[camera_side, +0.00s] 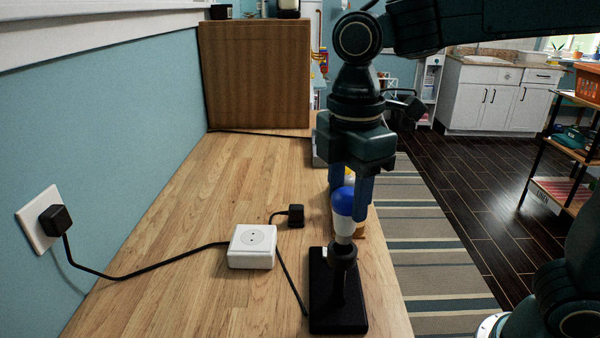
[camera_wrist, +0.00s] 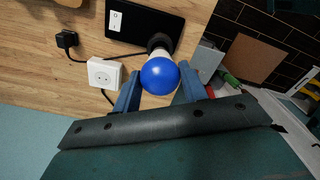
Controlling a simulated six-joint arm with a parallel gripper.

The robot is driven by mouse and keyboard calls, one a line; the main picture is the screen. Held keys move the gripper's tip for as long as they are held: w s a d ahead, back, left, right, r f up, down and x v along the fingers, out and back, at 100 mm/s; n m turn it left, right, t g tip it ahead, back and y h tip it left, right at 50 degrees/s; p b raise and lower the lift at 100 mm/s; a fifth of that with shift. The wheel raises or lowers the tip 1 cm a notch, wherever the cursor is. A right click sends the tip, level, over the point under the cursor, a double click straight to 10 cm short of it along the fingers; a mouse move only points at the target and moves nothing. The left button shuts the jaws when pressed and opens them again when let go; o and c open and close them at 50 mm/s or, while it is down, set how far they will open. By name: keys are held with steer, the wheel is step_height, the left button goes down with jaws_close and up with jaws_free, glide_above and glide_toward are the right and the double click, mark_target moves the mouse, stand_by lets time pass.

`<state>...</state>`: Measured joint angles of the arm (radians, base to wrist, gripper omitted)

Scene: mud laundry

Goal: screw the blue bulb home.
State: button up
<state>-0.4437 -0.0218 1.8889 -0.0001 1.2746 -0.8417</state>
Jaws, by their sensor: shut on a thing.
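The blue bulb (camera_side: 343,203) stands upright with its white lower part at the dark socket of the black lamp base (camera_side: 325,319). How deep it sits in the socket cannot be told. My gripper (camera_side: 351,190) comes down from above with its blue fingers on either side of the blue dome, shut on it. In the wrist view the blue bulb (camera_wrist: 160,75) lies between the two fingertips of my gripper (camera_wrist: 160,88). The socket (camera_wrist: 160,42) shows just beyond it, and the lamp base (camera_wrist: 140,22) carries a white switch.
A white socket box (camera_side: 252,246) and a black plug (camera_side: 291,215) lie left of the lamp, with cables across the wooden counter (camera_side: 190,275). A wall outlet (camera_side: 45,218) holds another plug. A yellowish object is partly hidden behind my gripper. The counter's right edge is close to the lamp.

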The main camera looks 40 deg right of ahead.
steer(key=shift+f, duration=1.45)
stand_by(4.1)
steer(key=shift+m, duration=0.3)
steer(key=shift+m, duration=1.2)
steer(key=shift+r, duration=0.1)
steer(key=shift+m, duration=1.5)
steer(key=shift+m, duration=1.5)
